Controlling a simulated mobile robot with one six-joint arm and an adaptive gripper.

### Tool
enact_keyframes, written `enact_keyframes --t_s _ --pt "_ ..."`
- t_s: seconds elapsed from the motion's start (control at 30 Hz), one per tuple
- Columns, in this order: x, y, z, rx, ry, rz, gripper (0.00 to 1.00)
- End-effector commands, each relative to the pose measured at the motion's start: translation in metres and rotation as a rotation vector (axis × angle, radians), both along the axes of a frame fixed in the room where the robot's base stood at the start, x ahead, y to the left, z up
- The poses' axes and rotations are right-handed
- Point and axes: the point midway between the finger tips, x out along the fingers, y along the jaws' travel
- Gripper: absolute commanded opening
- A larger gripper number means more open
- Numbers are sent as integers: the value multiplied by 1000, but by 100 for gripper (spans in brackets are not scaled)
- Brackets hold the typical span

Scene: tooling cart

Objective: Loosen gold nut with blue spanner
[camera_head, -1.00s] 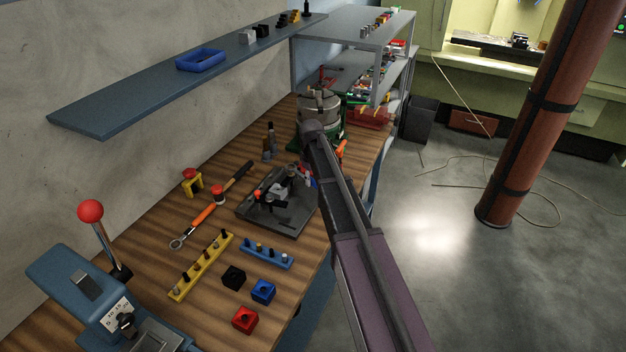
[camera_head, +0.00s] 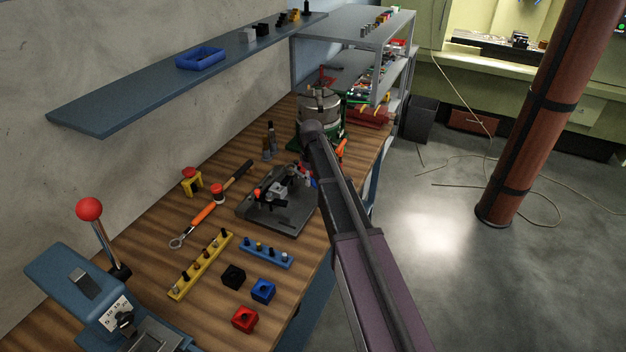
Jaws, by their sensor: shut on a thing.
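A dark fixture plate (camera_head: 276,221) lies on the wooden bench, left of my arm, with small dark and grey parts on it. My gripper (camera_head: 294,176) is small and partly hidden, low over the back of this plate. It is shut on a thin tool, which I take for the blue spanner; its outline is hard to make out, and my arm covers part of that area. I cannot pick out the gold nut or tell whether the spanner is around it.
An orange-handled wrench (camera_head: 204,213) lies left of the plate. A yellow rack (camera_head: 202,264), a blue rack (camera_head: 266,253) and black, blue and red blocks stand in front. A round chuck (camera_head: 319,103) stands behind. A blue lever machine (camera_head: 78,285) is at lower left.

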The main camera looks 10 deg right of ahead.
Motion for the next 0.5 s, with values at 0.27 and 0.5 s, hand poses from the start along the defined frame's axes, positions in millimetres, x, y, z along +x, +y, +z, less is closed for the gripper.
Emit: enact_keyframes --t_s 0.27,0.5 --pt "0 0 -5 0 0 0 0" --pt "0 0 -8 0 0 0 0"
